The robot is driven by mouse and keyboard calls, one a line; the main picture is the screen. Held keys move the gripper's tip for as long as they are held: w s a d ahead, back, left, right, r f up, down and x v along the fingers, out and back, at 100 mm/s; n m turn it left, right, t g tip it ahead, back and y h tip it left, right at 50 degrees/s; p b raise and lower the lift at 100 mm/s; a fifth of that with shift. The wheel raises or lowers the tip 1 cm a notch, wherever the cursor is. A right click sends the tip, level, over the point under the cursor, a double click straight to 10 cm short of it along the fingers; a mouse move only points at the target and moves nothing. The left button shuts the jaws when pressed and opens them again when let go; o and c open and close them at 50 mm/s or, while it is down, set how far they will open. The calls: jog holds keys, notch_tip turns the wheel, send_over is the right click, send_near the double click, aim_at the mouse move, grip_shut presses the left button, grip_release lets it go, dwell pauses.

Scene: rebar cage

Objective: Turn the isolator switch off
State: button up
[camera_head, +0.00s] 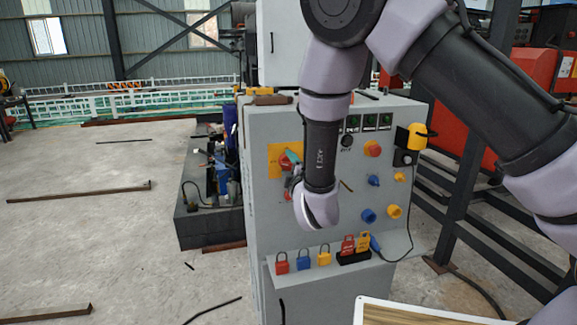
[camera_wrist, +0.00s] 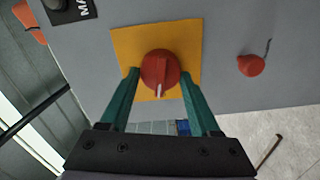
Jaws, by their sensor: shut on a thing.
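The isolator switch is a red rotary knob (camera_wrist: 160,68) on a square yellow plate (camera_wrist: 187,38), fixed to the face of a grey control cabinet. My gripper (camera_wrist: 159,78) has one green finger on each side of the knob and is shut on it. A white mark on the knob's raised bar points toward the gripper's palm in the wrist view. In the head view the yellow plate (camera_head: 273,158) shows at the cabinet's upper left, and my wrist hides part of the switch area.
The grey cabinet (camera_head: 262,222) carries other knobs, including a red one (camera_head: 373,149) and blue ones to the right. A dark steel frame stands at right. Loose bars lie on the open floor at left.

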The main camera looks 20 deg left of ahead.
jog(key=shift+f+n, duration=0.1)
jog(key=shift+n, duration=1)
jog(key=o, duration=1.4)
jog(key=shift+c, duration=0.2)
jog(key=shift+s, duration=0.1)
jog(key=v, duration=1)
jog(key=shift+s+d, duration=0.2)
jog(key=shift+s, duration=0.1)
jog(key=shift+w, duration=0.1)
